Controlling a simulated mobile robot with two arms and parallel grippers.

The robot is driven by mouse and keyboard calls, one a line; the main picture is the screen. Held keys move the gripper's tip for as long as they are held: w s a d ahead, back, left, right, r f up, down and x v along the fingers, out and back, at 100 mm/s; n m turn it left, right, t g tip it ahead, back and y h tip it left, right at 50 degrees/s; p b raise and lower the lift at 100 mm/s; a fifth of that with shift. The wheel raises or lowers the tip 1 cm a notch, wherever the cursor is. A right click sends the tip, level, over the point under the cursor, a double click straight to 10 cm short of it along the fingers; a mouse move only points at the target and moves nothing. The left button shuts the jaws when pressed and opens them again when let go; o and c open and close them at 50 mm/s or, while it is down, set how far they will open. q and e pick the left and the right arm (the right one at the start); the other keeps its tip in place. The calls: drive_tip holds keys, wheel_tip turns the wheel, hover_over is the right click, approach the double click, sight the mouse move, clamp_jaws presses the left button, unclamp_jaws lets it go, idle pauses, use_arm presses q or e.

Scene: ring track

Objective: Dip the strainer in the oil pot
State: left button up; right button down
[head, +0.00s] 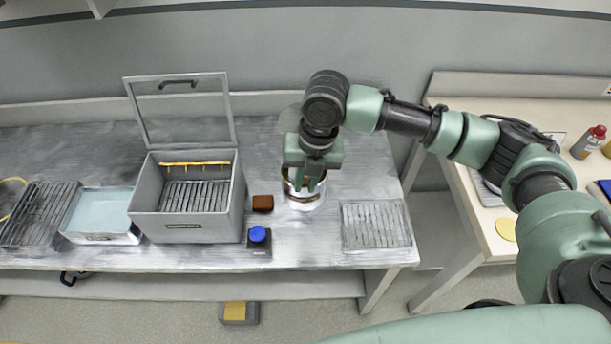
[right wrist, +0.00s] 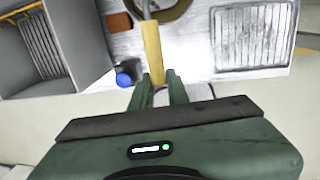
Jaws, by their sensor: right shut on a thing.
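My right gripper (head: 306,184) is over the metal pot (head: 304,205) on the steel table. It is shut on the yellow handle of the strainer (right wrist: 153,48), which shows clearly in the right wrist view. The strainer's metal shaft runs from the handle up to the top edge of that view, beside the pot's rim (right wrist: 180,12). The strainer's far end is out of that view, and the gripper covers most of the pot's mouth in the head view, so I cannot tell how deep the strainer sits. My left gripper is not in view.
A grey box with a raised lid (head: 190,222) stands left of the pot. A brown block (head: 263,203) and a blue button (head: 258,234) lie between them. A slatted rack (head: 376,226) is on the right. A blue-filled tray (head: 102,212) is further left.

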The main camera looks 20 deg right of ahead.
wheel_tip(320, 180, down, 8)
drive_tip(key=b, duration=0.2)
idle(0.7)
idle(4.0)
drive_tip(key=shift+r, duration=0.15)
wheel_tip(320, 180, up, 13)
drive_tip(key=p, duration=1.3)
drive_tip(key=shift+w, duration=0.1)
idle(0.4)
